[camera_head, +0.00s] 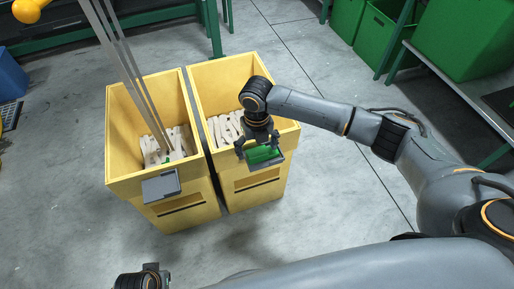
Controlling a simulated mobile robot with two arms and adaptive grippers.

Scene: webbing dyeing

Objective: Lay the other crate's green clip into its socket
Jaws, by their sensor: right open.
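Two yellow crates stand side by side, a left crate (119,122) and a right crate (199,88). A green clip (264,154) is at the front rim of the right crate, directly below my right gripper (257,147). The gripper is open and its fingers are close around the clip; whether they touch it is hidden. A socket under the clip cannot be made out. A grey plate (161,185) is on the left crate's front. Part of my left arm's end (141,278) shows at the bottom edge; its fingers are not clear.
Pale folded webbing (222,128) lies in both crates. Long grey strips (131,70) run down into the left crate, with a small green bit at their lower end. The grey floor around the crates is clear.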

